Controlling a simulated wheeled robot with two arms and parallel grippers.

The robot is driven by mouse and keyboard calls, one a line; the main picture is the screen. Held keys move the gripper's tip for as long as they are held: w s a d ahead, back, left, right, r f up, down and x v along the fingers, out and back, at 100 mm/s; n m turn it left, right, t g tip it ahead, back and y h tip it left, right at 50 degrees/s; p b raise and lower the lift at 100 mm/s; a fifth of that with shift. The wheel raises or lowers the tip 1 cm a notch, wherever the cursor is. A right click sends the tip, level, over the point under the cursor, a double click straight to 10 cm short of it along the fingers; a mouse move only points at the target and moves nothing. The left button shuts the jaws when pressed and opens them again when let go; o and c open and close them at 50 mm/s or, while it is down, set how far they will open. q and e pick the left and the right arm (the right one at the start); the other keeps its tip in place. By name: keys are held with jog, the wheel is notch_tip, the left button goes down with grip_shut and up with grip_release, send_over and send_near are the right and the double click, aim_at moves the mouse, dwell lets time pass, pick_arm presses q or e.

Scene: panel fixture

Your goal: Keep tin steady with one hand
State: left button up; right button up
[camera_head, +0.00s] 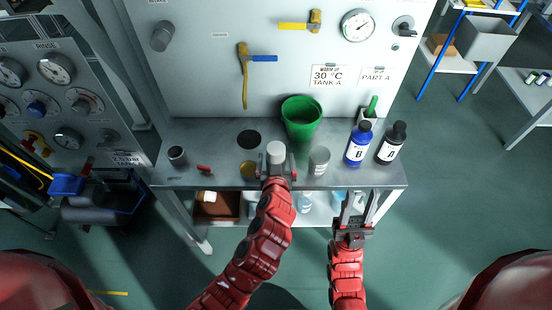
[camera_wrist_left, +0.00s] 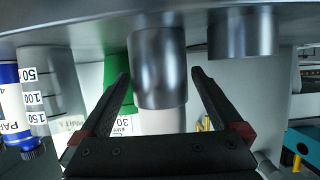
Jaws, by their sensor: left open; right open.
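A grey metal tin with a white upper part (camera_head: 276,151) stands on the steel shelf (camera_head: 222,138). The tin's metal side (camera_wrist_left: 158,65) shows in the left wrist view, where the scene is upside down. My left gripper (camera_head: 276,168) is at the tin, open, with one finger on each side. In the left wrist view gaps show between the fingers (camera_wrist_left: 160,95) and the tin. My right gripper (camera_head: 357,205) is open and empty, in front of the shelf's front edge, below the blue bottle.
A green bucket (camera_head: 301,118) stands behind the tin. A grey measuring cup (camera_head: 319,160), a blue bottle (camera_head: 358,144) and a black bottle (camera_head: 391,143) stand to the right.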

pick_arm(q)
jog(key=c, duration=1.4)
jog(key=shift+c, duration=0.2)
